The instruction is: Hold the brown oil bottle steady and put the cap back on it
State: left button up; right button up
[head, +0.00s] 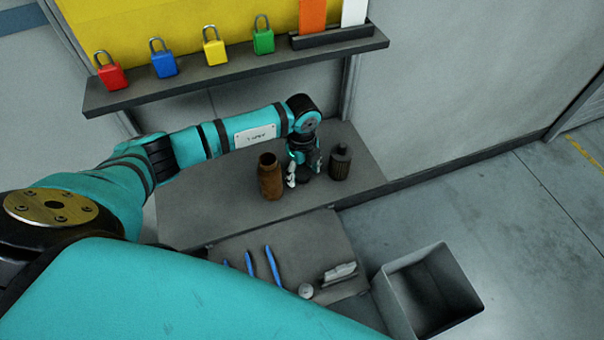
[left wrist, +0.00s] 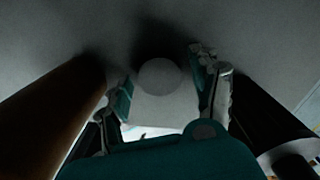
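The brown oil bottle (head: 270,180) stands upright on the grey upper shelf; its top looks uncapped. It also fills the left side of the left wrist view (left wrist: 48,120). My left gripper (head: 304,172) points down just right of the bottle, apart from it. Its fingers (left wrist: 165,92) are spread. A pale, round-topped thing (left wrist: 158,75) shows between the fingers in the left wrist view; I cannot tell whether it is the cap or whether they touch it. The cap is not clearly identifiable anywhere. My right gripper is not in view.
A dark bottle (head: 340,163) stands close right of my left gripper. The lower shelf (head: 300,240) holds blue tools (head: 272,265), a small white round thing (head: 305,291) and a white item (head: 340,272). A grey bin (head: 449,278) stands right.

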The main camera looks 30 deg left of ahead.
aim_at(301, 176)
pick_arm(q)
jog(key=c, duration=0.6)
jog(key=shift+o, duration=0.2)
jog(key=shift+r, duration=0.1)
jog(key=shift+r, duration=0.25)
jog(key=r, duration=0.1)
jog(key=r+b, duration=0.1)
jog(key=shift+s+d+r, duration=0.1)
jog(key=shift+s+r, duration=0.25)
jog(key=shift+s, duration=0.05)
jog(key=s+d+b, duration=0.1)
jog(key=s+d, duration=0.1)
jog(key=s, duration=0.5)
jog(key=s+d+r+b, duration=0.1)
jog(key=s+d, duration=0.2)
jog(key=s, duration=0.4)
jog(key=shift+s+r, duration=0.2)
jog(key=shift+r, duration=0.1)
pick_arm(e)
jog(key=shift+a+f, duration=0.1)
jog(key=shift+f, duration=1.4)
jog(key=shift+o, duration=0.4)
